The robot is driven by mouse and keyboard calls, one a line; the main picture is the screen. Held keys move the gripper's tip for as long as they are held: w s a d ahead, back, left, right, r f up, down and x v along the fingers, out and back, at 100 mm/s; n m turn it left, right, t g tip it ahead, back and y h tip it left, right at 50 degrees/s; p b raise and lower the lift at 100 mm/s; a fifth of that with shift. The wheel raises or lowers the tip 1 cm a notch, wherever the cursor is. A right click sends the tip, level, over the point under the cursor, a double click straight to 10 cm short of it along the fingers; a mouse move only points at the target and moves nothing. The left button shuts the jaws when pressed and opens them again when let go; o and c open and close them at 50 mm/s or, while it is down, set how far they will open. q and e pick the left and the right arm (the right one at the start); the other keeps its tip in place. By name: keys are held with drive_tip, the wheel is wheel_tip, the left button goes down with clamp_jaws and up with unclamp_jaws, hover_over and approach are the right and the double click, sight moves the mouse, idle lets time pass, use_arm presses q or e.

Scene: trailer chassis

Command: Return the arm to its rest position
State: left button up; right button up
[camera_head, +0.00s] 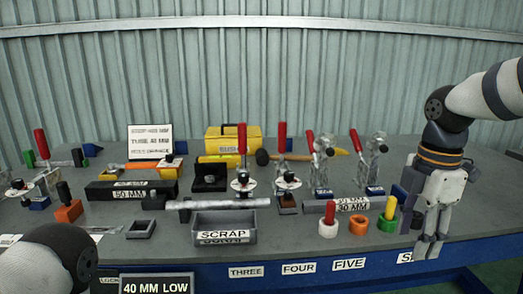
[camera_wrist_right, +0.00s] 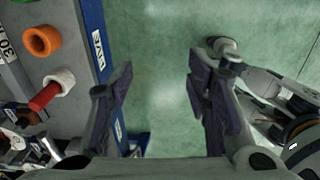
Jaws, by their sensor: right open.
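My right arm (camera_head: 440,140) comes in from the right edge and bends down at the elbow. Its gripper (camera_head: 430,246) hangs fingers-down in front of the bench's right front edge, beside the label FIVE and partly over the blue front rail. In the right wrist view the gripper (camera_wrist_right: 160,75) has its two dark finger pads wide apart. Nothing is between them, and only green floor shows behind. A dark rounded joint of my left arm (camera_head: 50,262) shows at the lower left; the left gripper is not in view.
The grey bench (camera_head: 290,235) is crowded. A SCRAP bin (camera_head: 224,236) stands centre front. Open floor (camera_wrist_right: 165,120) lies before the bench.

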drive_tip(key=s+a+f+m+g, duration=0.1)
drive_tip(key=s+a+f+m, duration=0.15)
drive_tip(key=f, duration=0.55)
drive_tip(key=s+a+f+m+y, duration=0.1)
drive_tip(key=s+a+f+m, duration=0.15)
drive_tip(key=f, duration=0.45)
drive_tip(key=s+a+f+m+g, duration=0.15)
drive_tip(key=s+f, duration=0.25)
drive_tip(key=f, duration=0.4)
drive_tip(key=s+a+f+m, duration=0.1)
drive_tip(key=s+f+m, duration=0.65)
drive_tip(key=s, duration=0.65)
drive_tip(key=s+d+f+m, duration=0.1)
drive_tip(key=s+m, duration=0.1)
drive_tip(key=s, duration=0.5)
drive_tip(key=s+d+f+m+h, duration=0.1)
drive_tip(key=s+m, duration=0.2)
drive_tip(key=s, duration=0.4)
drive_tip(key=shift+s+d+f, duration=0.2)
drive_tip(key=shift+d+f, duration=0.05)
